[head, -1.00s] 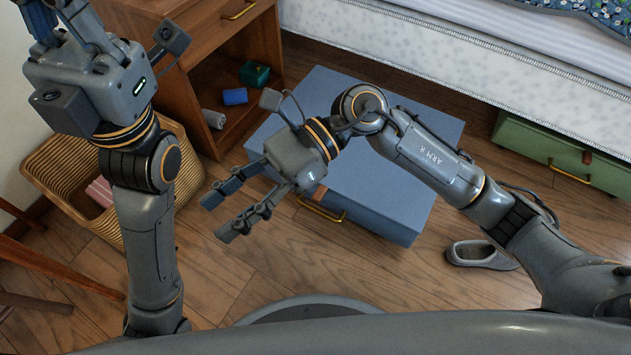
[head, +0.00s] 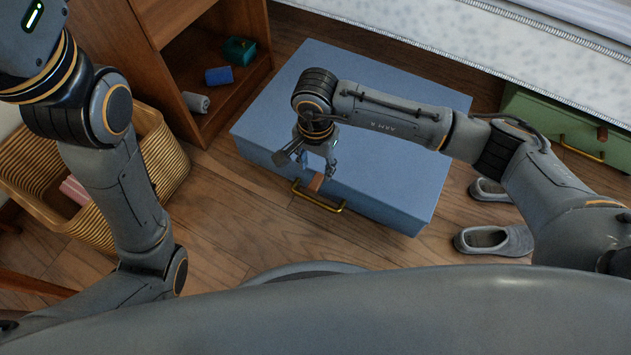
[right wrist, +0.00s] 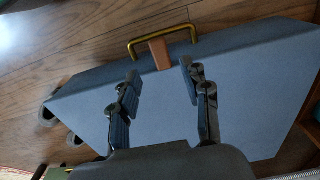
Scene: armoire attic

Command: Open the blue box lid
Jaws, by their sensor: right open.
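The blue box (head: 265,115) lies flat on the wooden floor with its lid down. A brass handle (head: 318,205) and a brown tab (head: 316,183) are on its front side. My right gripper (head: 322,172) points down over the front edge of the lid, close to the tab, and partly hidden by its own wrist. In the right wrist view its open, empty fingers (right wrist: 160,75) straddle the line of the tab (right wrist: 159,53); whether they touch the lid is unclear. My left arm is at the left, but its gripper is out of frame.
A wicker basket (head: 160,150) stands at the left. A wooden cabinet (head: 165,90) holds a small blue item (head: 218,76), a green box (head: 240,50) and a grey roll (head: 196,102). Grey slippers (head: 497,240) and a green box (head: 575,140) by the bed are at the right.

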